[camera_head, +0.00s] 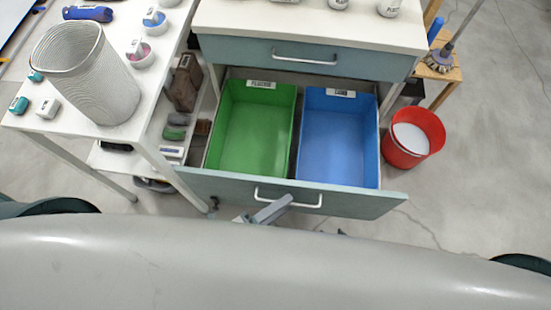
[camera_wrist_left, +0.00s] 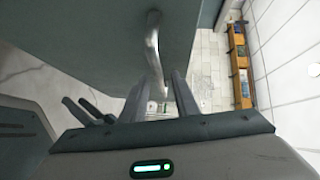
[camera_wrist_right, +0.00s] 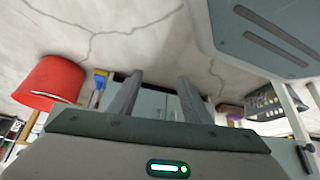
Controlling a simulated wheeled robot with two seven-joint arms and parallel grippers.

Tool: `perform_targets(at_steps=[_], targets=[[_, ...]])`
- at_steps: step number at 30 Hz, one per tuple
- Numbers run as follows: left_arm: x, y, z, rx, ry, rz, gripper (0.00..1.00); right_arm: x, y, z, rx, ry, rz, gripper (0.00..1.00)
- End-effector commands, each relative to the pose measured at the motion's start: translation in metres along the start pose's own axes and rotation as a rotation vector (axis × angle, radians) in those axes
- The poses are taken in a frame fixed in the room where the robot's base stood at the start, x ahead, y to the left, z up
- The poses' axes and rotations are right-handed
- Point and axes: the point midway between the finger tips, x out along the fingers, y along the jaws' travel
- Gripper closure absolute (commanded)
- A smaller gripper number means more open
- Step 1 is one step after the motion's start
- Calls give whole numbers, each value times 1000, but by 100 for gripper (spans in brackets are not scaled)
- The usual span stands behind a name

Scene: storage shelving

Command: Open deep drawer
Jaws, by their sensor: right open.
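The deep drawer stands pulled out below a closed upper drawer (camera_head: 300,55); its grey-blue front (camera_head: 365,203) faces me. Its metal handle (camera_head: 310,203) is on the front. A green bin (camera_head: 252,130) and a blue bin (camera_head: 340,140) sit inside. My left gripper (camera_head: 272,210) is at the left part of the handle. In the left wrist view the handle (camera_wrist_left: 153,45) runs down between the fingers of my left gripper (camera_wrist_left: 160,90); how tightly they close on it is unclear.
A white table (camera_head: 140,128) with a mesh basket (camera_head: 95,80) stands left of the drawer. A red bucket (camera_head: 405,150) stands on the floor to the right; it also shows in the right wrist view (camera_wrist_right: 50,82). Floor right of the drawer front is clear.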

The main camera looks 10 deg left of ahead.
Motion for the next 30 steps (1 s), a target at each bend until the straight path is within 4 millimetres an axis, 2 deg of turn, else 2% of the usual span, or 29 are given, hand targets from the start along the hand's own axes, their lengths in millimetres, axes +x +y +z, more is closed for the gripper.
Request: perform_targets(at_steps=[10,17,23,30], targets=[[-1,0,0,0,0,0,72,0,0,0,0,1,0,56],[-17,2,0,-1,-1,1,72,3,1,4,0,-18,1,56],[-48,3,0,0,0,2,72,4,7,8,5,-50,8,56],[-97,3,0,-2,0,3,72,4,15,20,9,-109,17,56]])
